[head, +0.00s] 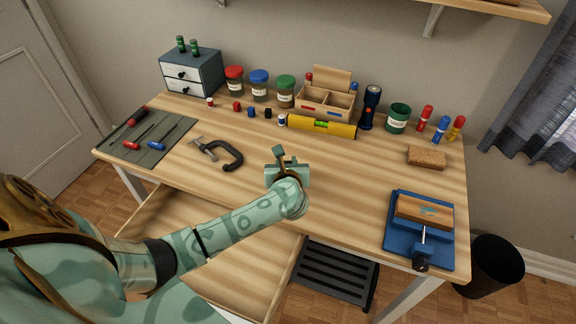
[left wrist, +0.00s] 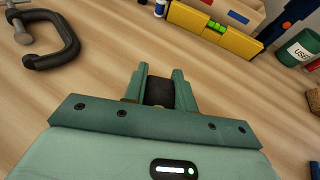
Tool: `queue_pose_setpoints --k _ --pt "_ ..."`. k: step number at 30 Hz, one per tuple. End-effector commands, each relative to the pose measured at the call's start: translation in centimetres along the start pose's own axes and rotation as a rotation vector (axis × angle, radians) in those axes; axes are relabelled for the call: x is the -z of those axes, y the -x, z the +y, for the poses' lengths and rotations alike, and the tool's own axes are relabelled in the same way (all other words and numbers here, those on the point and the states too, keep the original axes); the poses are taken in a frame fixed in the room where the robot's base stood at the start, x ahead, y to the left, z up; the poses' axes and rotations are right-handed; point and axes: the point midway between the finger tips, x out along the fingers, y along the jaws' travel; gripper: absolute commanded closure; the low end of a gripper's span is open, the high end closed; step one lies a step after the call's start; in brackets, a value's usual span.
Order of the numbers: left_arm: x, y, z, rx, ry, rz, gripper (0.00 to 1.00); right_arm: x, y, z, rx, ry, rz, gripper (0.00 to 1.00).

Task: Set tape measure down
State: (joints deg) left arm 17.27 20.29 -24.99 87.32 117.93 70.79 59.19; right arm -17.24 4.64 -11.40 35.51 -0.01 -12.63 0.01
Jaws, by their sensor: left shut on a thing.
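My left gripper (head: 284,162) is over the middle of the desk (head: 340,190), towards its front part. In the left wrist view the left gripper (left wrist: 160,88) is shut on a small dark thing with a bit of yellow at its base, the tape measure (left wrist: 160,94). Most of the tape measure is hidden between the fingers and behind the gripper body. I cannot tell whether it touches the desk top. My right gripper is in neither view.
A black C-clamp (head: 222,155) lies left of the gripper. A yellow spirit level (head: 320,126) lies behind it, before a wooden organizer (head: 326,100). A blue vise (head: 418,240) stands at the front right. The wood around the gripper is clear. An open drawer (head: 215,260) is below.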

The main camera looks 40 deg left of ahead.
Motion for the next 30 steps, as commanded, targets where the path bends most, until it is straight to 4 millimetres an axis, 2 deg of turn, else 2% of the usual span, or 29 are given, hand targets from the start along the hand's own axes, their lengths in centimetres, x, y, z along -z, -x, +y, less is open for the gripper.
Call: queue_pose_setpoints --k 12,13,15,23,26,30 --pt "0.5 -0.2 -0.1 0.001 0.001 -0.003 1.0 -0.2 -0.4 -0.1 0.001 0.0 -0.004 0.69" --pt "0.6 -0.2 -0.1 0.001 0.0 -0.002 0.7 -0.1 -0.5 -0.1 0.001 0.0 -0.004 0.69" --pt "0.5 -0.2 -0.1 0.001 0.001 -0.002 0.51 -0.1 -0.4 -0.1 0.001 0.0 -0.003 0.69" --pt "0.4 -0.2 0.0 0.001 0.001 -0.002 0.51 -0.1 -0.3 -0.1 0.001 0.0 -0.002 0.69" --pt "-0.3 0.1 0.0 0.0 0.002 -0.004 0.51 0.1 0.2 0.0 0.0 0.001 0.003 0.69" --pt "-0.2 2.5 -0.1 0.004 0.004 -0.001 0.51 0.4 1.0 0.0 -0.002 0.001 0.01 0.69"
